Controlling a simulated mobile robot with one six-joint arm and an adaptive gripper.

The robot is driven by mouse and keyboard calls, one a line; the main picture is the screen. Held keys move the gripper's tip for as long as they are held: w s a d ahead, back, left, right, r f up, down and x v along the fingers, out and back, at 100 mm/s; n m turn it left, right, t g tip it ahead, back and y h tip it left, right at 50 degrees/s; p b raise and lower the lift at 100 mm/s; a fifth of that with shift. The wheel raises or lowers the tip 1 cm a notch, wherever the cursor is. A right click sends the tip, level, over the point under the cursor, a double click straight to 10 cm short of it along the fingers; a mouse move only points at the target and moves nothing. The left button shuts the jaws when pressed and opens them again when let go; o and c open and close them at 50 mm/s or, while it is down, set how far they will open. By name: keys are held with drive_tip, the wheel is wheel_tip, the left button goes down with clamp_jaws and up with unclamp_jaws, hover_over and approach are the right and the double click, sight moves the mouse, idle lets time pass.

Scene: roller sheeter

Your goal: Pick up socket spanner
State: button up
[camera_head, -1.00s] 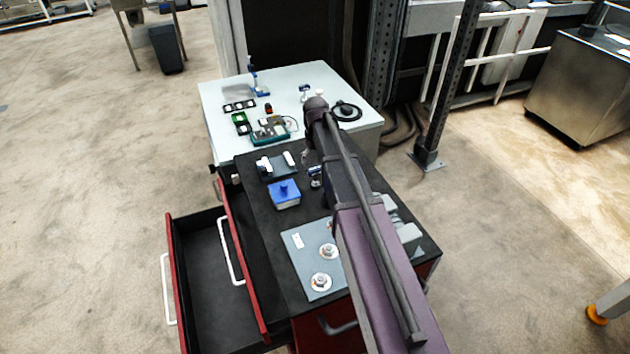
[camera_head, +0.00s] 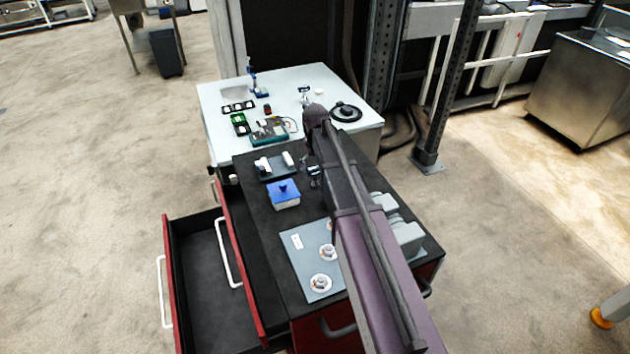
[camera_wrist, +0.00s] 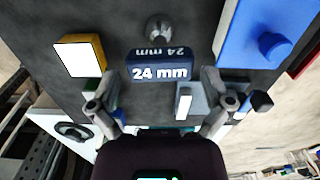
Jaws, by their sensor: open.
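In the wrist view, a dark blue block marked "24 mm" (camera_wrist: 160,72) sits on the black cart top, with a round metal piece (camera_wrist: 158,28) just beyond it. That piece looks like the end of the socket spanner; the rest of its shape cannot be made out. In the head view, the small blue-and-metal item (camera_head: 314,172) stands beside my arm, partly hidden by it. My gripper (camera_wrist: 160,88) is open and empty, its fingers at either side of the marked block in the picture. Contact cannot be told.
A blue-lidded box (camera_head: 284,194) and a grey tray (camera_head: 277,168) with white pieces stand close by. A grey plate (camera_head: 300,242) with metal fittings lies nearer. A white table (camera_head: 225,92) adjoins the cart. A red-fronted drawer (camera_head: 240,265) is open at left.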

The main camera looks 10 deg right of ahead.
sight(315, 178)
drive_tip(key=shift+f+b, duration=0.85)
drive_tip(key=shift+f, duration=0.3)
drive_tip(key=c, duration=1.1)
